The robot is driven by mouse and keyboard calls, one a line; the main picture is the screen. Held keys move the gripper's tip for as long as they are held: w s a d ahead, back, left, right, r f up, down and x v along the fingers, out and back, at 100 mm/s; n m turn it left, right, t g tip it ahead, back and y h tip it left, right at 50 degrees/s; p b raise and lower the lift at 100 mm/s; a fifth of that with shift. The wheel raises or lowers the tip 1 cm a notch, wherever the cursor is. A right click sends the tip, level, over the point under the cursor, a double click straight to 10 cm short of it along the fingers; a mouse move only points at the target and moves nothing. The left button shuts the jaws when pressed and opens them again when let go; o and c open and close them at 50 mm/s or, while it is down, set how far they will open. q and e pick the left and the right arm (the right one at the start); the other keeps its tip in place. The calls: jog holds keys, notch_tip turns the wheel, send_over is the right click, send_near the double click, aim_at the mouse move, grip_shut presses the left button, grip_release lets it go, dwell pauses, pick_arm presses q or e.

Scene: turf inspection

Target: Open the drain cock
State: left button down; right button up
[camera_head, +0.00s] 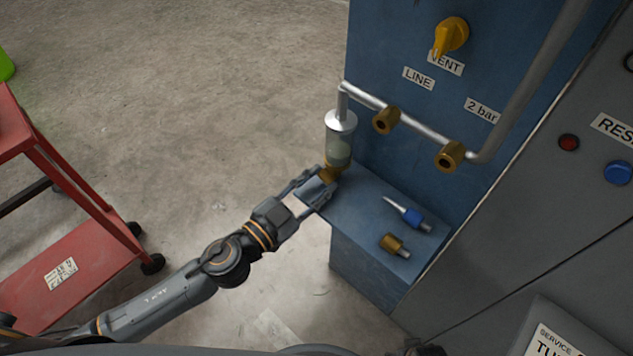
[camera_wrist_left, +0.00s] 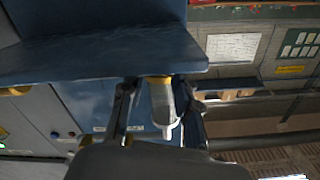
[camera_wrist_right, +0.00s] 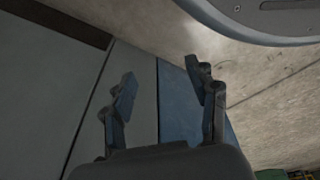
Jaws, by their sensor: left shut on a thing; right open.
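The drain cock (camera_head: 330,174) is a small brass-yellow piece under a clear filter bowl (camera_head: 338,150) with a silver cap, at the left edge of a blue cabinet. My left gripper (camera_head: 320,186) is shut on the drain cock, its arm coming in from the lower left. In the left wrist view the scene is upside down; the brass cock (camera_wrist_left: 156,77) and the pale bowl (camera_wrist_left: 163,104) show between the fingers, which partly hide them. My right gripper (camera_wrist_right: 168,92) is open and empty in the right wrist view, with a blue surface beyond it.
A silver pipe (camera_head: 415,130) with brass fittings runs above. A yellow knob (camera_head: 451,36) sits on the panel. A red cart (camera_head: 85,262) stands at left.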

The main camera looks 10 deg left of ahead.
pick_arm(q)
jog(key=shift+m, duration=0.7)
jog(key=c, duration=1.4)
grip_release()
jog(key=o, duration=0.4)
pick_arm(e)
jog(key=shift+s+f, duration=0.15)
jog(key=shift+f, duration=0.15)
pick_arm(q)
jog(key=shift+f, duration=0.1)
pick_arm(e)
jog(key=shift+f, duration=0.1)
